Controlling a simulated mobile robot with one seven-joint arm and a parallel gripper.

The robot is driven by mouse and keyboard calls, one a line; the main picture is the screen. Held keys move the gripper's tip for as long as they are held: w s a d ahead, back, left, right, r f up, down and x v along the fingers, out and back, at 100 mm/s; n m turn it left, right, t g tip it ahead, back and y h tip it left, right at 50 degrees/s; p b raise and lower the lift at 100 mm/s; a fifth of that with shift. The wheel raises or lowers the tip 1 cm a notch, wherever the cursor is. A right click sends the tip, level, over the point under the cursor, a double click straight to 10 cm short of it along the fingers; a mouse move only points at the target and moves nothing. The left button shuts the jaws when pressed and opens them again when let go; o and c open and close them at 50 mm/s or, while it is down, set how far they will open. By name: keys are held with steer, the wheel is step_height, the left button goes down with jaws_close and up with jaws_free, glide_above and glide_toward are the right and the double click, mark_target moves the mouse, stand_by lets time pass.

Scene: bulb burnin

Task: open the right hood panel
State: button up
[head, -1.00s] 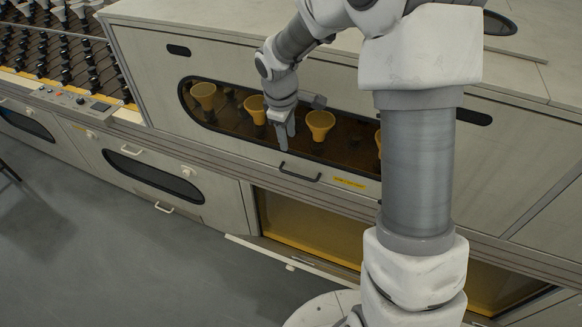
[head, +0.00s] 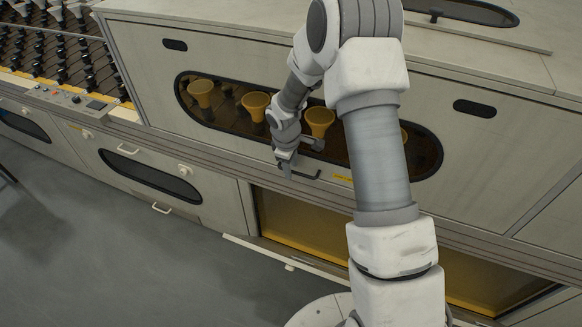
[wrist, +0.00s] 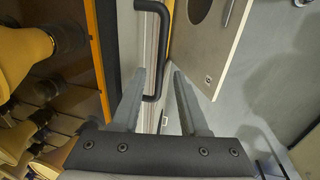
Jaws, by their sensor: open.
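The hood panel (head: 250,65) is a pale panel with a long oval tinted window and is shut. Its black bar handle (head: 308,175) is on the lower edge below the window, and it also shows in the wrist view (wrist: 166,45). My gripper (head: 287,170) is at the left end of the handle in the head view. In the wrist view my open fingers (wrist: 160,72) lie one to each side of the handle's line, with nothing held. I cannot tell whether they touch it. My arm hides part of the window and panel.
Yellow funnel-shaped things (head: 255,105) stand behind the window. Below is an opening with a yellow edge (head: 300,250). A lower door (head: 150,175) with its own handle is at the left. Grey floor (head: 110,270) is clear at the front left.

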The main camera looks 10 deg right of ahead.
jaws_close()
stand_by(1.5)
